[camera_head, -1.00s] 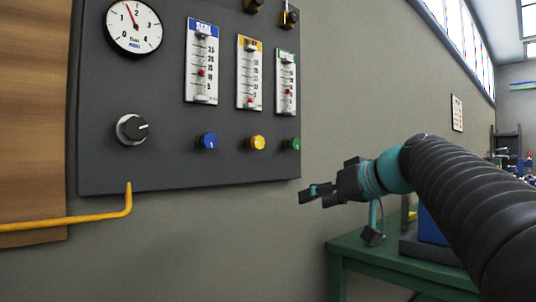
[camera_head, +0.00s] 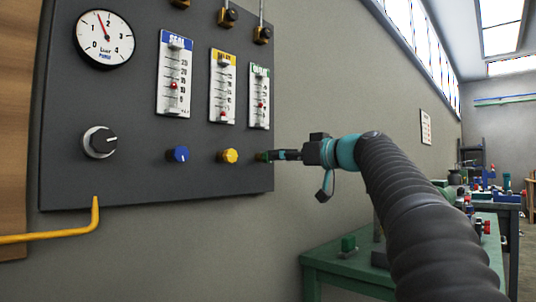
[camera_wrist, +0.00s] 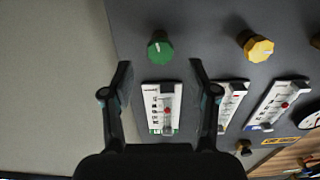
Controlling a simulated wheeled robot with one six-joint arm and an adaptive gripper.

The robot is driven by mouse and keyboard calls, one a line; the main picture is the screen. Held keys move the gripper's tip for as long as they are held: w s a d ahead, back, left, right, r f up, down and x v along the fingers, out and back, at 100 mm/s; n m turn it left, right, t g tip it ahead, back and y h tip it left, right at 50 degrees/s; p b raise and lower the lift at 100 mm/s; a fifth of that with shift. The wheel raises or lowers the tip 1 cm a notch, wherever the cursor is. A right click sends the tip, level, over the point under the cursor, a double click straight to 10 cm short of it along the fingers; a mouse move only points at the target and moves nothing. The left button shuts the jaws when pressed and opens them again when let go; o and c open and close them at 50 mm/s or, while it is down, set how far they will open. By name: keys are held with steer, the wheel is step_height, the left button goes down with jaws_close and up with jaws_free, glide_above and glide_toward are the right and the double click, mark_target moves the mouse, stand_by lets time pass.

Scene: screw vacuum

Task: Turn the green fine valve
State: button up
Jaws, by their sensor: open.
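The green fine valve (camera_wrist: 159,46) is a small faceted green knob with a pale mark, on the dark panel. In the wrist view it lies just past the tips of my open gripper (camera_wrist: 159,67), roughly centred between the two fingers, with no contact visible. In the head view my gripper (camera_head: 273,156) reaches in from the right at the panel's lower right edge. There the fingers overlap the green valve (camera_head: 262,156) and hide much of it, so I cannot tell the exact gap.
The yellow knob (camera_head: 228,156) and blue knob (camera_head: 178,154) sit left of the green one. Above are the flow gauges, with the green-labelled one (camera_head: 259,97) nearest. A green table (camera_head: 345,262) stands below right.

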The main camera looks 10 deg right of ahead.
steer(key=p+x, duration=0.1)
steer(key=x, duration=0.4)
steer(key=shift+w+a, duration=0.25)
steer(key=shift+w, duration=0.05)
jaws_close()
